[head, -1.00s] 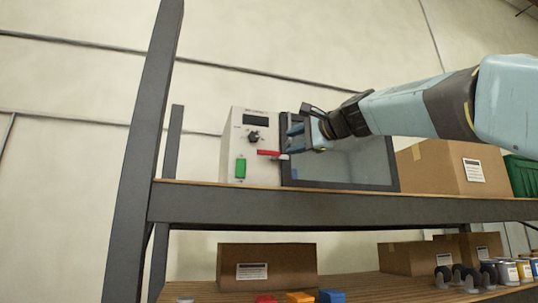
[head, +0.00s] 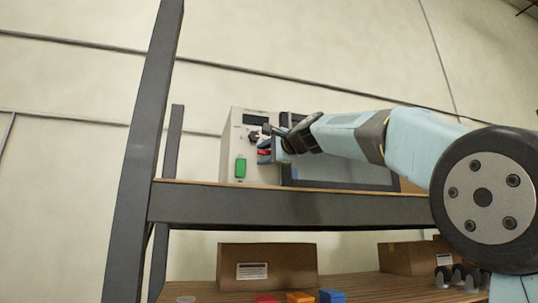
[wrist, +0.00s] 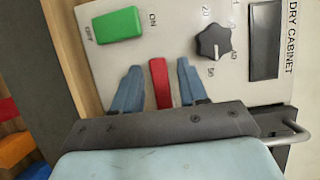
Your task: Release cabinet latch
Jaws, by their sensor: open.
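The dry cabinet (head: 238,130) stands on the upper shelf, with a pale control panel (wrist: 180,50) on its left and a dark door (head: 340,175) on its right. The red latch (wrist: 160,82) is a flat bar. In the wrist view it lies between the two blue fingers of my gripper (wrist: 158,80), with a narrow gap on each side. My gripper is open around it. In the head view my gripper (head: 266,150) is in front of the panel and covers part of the latch. The latch's base is hidden behind the gripper body.
A green switch (wrist: 118,25) marked ON and OFF, a black knob (wrist: 214,41) and a dark display (wrist: 265,40) are close to my fingers. The shelf edge (head: 290,207) runs just below the cabinet. A grey post (head: 145,150) stands at the left.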

